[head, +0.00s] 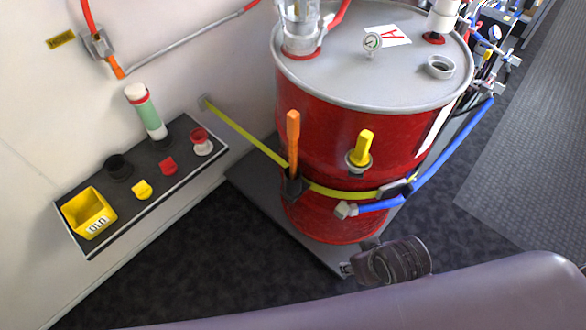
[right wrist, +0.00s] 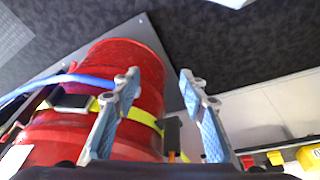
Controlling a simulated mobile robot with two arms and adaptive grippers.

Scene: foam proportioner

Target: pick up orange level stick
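The orange level stick (head: 293,140) stands upright in a black holder (head: 294,187) on the yellow strap around the red drum (head: 335,160). In the right wrist view the scene appears upside down, with the black holder (right wrist: 173,137) low in the middle and a small bit of the orange stick (right wrist: 172,157) below it. My right gripper (right wrist: 159,80) is open and empty, its two fingers spread apart with the drum and holder beyond them. Its fingers cannot be made out in the head view. My left gripper is not in view.
A blue hose (head: 447,157) runs along the drum's right side, and a yellow valve handle (head: 362,147) sits on its front. Dark floor (head: 215,260) is clear left of the drum.

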